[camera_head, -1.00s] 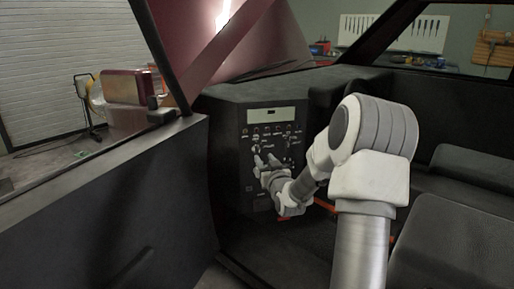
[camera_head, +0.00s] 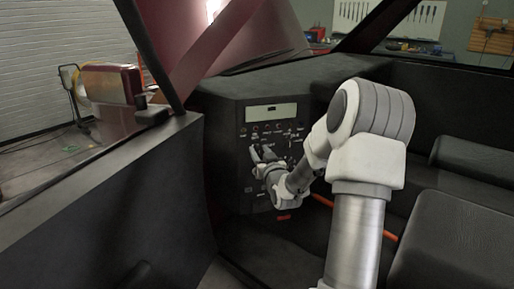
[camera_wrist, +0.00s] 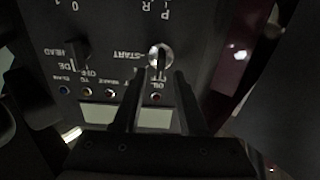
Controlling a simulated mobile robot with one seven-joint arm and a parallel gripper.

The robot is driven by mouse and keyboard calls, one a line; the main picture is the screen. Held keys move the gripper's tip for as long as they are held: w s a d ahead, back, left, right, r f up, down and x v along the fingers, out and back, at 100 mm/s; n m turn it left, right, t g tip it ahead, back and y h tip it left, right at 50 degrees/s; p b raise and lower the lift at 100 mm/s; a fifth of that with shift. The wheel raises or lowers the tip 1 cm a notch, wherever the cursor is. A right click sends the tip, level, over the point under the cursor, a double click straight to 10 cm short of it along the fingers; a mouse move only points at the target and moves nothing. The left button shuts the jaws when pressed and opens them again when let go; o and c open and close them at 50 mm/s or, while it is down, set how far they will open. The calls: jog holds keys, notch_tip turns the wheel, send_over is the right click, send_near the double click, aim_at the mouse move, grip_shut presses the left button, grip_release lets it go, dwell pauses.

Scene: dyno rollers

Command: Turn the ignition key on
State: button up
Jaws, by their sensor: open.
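The ignition switch (camera_wrist: 160,57) shows in the wrist view as a round silver lock with a narrow upright key piece in its middle, beside the "START" lettering. The picture is upside down. My gripper (camera_wrist: 159,76) is open, its two dark fingers on either side of the lower part of the switch. I cannot tell whether the tips touch it. In the head view my gripper (camera_head: 261,151) is at the black control panel (camera_head: 230,125), below its display, and hides the switch there.
A dark knob (camera_wrist: 76,50) and several small indicator lights sit near the switch. The display (camera_head: 272,112) is above the controls. The door (camera_head: 100,215) is at left and black seats (camera_head: 455,215) are at right. An orange bar (camera_head: 385,233) runs low behind my arm.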

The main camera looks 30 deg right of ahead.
jog(key=shift+w+d, duration=0.1)
jog(key=shift+w, duration=0.15)
grip_shut()
dwell(0.4)
